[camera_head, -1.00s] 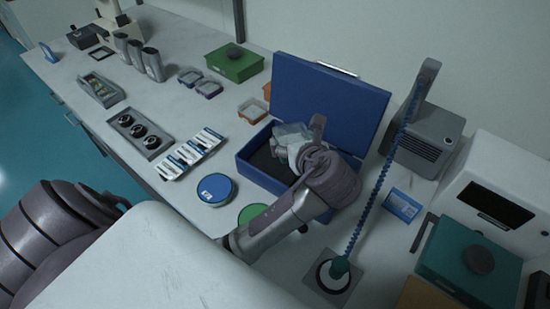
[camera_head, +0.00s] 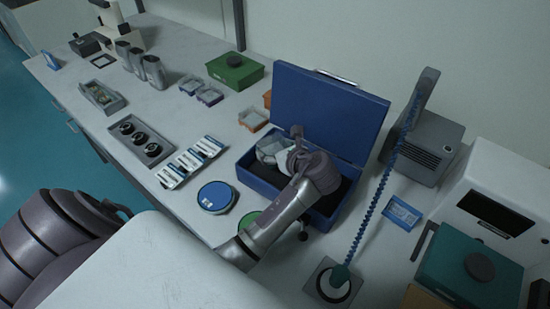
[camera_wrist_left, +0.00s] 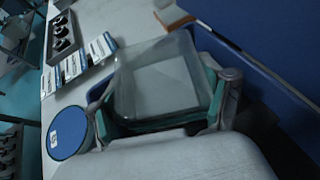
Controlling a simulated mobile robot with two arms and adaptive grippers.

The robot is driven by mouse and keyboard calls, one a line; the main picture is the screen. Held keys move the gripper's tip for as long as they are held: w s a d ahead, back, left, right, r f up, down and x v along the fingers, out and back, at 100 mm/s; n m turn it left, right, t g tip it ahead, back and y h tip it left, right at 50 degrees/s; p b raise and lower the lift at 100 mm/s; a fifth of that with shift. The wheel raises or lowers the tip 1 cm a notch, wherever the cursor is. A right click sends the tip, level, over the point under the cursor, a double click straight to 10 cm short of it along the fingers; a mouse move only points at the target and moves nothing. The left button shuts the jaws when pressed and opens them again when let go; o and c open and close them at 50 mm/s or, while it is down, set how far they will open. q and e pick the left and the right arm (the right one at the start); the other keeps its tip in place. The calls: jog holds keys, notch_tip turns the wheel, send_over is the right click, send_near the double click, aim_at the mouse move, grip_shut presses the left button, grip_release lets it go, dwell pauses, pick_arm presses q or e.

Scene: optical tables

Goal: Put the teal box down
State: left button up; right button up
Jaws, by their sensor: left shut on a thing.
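The teal box (camera_wrist_left: 160,78) has a clear top and teal edges. My left gripper (camera_wrist_left: 168,100) is shut on it, with a finger on each side, in the left wrist view. In the head view the teal box (camera_head: 268,149) shows as a pale clear shape at the tip of my left gripper (camera_head: 281,150). It is over the left part of the open blue case (camera_head: 262,184). The gripper hides part of the box, and I cannot tell whether its underside touches anything. My right gripper is not in view.
The case's raised lid (camera_head: 328,112) stands behind the gripper. A larger teal container (camera_head: 465,270) stands at the right. Bare table shows left of the blue case.

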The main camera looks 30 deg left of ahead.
pick_arm(q)
jog(key=shift+a+f, duration=0.1)
jog(key=shift+f, duration=2)
jog(key=shift+f, duration=0.1)
jog(key=o, duration=1.2)
jog(key=v, duration=1.2)
jog(key=shift+w, duration=0.1)
